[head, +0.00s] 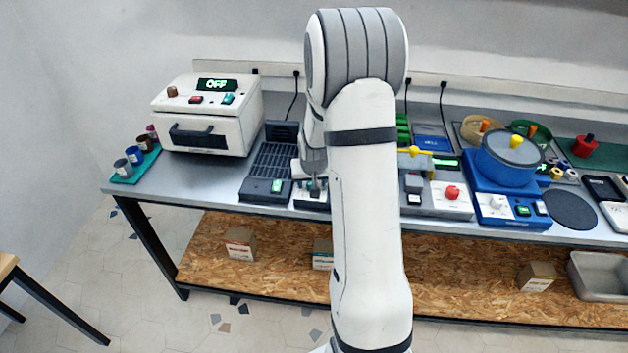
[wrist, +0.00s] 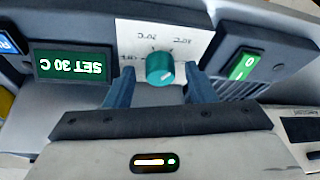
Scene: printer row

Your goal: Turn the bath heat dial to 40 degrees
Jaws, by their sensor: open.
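A teal dial (wrist: 160,68) sits on a white plate (wrist: 190,30) with small upside-down temperature marks around it. A pale mark shows on the dial's lower right; which label it matches I cannot tell. Beside the plate a green display (wrist: 73,66) reads "SET 30 C", upside down. My gripper (wrist: 162,75) is open, one finger on each side of the dial; whether either finger touches it I cannot tell. In the head view my gripper (head: 315,187) is over the small panel at the bench front; my arm hides the dial and display there.
A lit green rocker switch (wrist: 243,66) is close beside the dial plate. In the head view a vented black unit (head: 268,165) stands left of my gripper, a grey unit with a red knob (head: 452,192) to the right. A white oven (head: 205,130) is farther left.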

